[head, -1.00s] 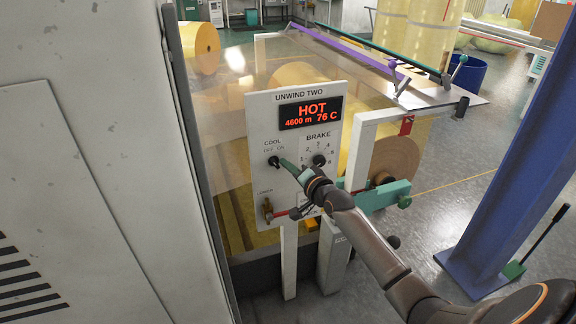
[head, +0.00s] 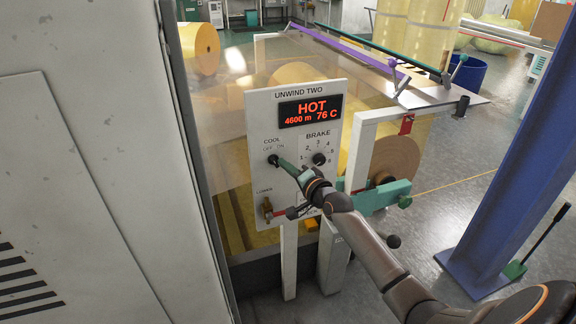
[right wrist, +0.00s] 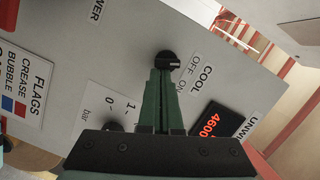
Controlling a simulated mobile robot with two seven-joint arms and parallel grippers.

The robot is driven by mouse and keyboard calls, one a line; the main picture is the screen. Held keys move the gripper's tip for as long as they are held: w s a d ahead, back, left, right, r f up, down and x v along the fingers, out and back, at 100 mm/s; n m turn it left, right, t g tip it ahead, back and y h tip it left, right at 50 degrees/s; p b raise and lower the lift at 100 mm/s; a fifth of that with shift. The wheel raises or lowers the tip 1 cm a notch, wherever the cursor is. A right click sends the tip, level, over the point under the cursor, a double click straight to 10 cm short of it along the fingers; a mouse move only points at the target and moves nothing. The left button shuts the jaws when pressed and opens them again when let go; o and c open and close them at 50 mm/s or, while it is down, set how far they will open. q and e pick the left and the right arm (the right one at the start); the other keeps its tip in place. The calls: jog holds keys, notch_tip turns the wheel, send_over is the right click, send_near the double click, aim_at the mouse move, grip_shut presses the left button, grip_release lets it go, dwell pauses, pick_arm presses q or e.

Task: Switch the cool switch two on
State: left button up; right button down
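The cool switch is a black round knob (head: 272,160) under the COOL label, with OFF and ON marks, on the white UNWIND TWO panel (head: 262,125). In the right wrist view the knob (right wrist: 167,60) shows a short white mark. My right gripper (head: 278,162) reaches it from the lower right. Its green fingers (right wrist: 162,72) are close together, with their tips at the knob's edge; whether they touch it cannot be told. The display (head: 311,111) reads HOT, 4600 m, 76 C. My left gripper is not in view.
The BRAKE dial (head: 319,159) sits just right of the cool switch. A large grey cabinet (head: 80,120) stands close on the left, and a blue post (head: 500,150) on the right.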

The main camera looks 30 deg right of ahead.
pick_arm(q)
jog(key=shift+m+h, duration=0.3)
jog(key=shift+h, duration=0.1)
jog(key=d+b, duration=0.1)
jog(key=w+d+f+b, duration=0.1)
jog(key=b, duration=0.1)
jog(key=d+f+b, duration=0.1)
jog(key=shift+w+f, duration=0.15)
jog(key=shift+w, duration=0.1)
pick_arm(e)
jog(key=m, duration=0.2)
jog(key=f+m+t, duration=0.1)
jog(key=m, duration=0.3)
jog(key=shift+w+a+f+t+y, duration=0.1)
jog(key=shift+a+f+t+y, duration=0.05)
jog(key=shift+a+t+y, duration=0.2)
pick_arm(q)
jog(key=shift+b, duration=0.3)
